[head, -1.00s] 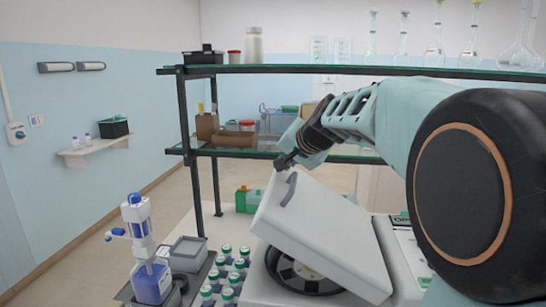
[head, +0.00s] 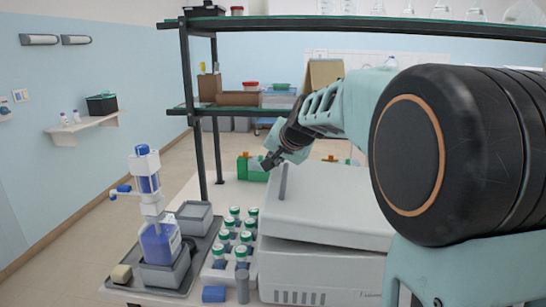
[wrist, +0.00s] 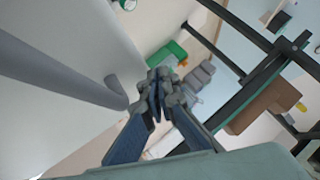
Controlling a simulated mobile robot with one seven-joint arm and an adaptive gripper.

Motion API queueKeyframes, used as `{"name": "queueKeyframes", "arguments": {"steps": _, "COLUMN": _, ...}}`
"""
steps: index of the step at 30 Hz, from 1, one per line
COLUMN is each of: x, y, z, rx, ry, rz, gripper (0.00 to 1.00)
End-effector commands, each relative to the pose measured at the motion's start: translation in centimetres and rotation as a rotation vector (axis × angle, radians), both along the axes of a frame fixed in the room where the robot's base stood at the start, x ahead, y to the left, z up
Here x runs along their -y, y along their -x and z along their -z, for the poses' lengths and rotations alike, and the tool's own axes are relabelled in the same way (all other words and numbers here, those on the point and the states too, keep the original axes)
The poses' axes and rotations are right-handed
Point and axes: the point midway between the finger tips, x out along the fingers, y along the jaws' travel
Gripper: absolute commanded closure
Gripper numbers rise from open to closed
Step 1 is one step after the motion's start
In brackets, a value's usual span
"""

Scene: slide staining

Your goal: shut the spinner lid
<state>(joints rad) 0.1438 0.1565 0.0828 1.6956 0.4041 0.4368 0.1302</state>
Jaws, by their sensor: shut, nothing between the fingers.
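The spinner is a white box-shaped machine (head: 320,272) on the bench at the lower middle of the head view. Its white lid (head: 330,205) lies low over the body, with a thin dark gap along the front, and the rotor is hidden. A grey bar handle (head: 283,182) stands on the lid's left part; in the wrist view the grey handle (wrist: 60,72) runs along the white lid (wrist: 75,35). My gripper (head: 268,163) is shut and empty, just above and behind the handle. Its closed fingertips (wrist: 157,88) show beside the handle's end; contact is unclear.
Several green-capped bottles (head: 228,240) stand left of the spinner. A blue and white dispenser (head: 155,215) stands on a grey tray (head: 190,265). A green container (head: 252,168) is behind the lid. A black-framed shelf (head: 218,107) rises behind, close to my arm.

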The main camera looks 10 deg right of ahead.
Motion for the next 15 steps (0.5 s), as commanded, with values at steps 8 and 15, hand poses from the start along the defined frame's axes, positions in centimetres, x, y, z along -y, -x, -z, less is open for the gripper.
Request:
{"name": "queueKeyframes", "arguments": {"steps": 8, "x": -0.4, "y": -0.1, "z": 3.8, "rx": -0.001, "ry": 0.0, "rz": 0.0, "gripper": 1.0}}
{"name": "queueKeyframes", "arguments": {"steps": 15, "x": -0.5, "y": -0.1, "z": 4.8, "rx": -0.002, "ry": 0.0, "rz": -0.001, "gripper": 1.0}}
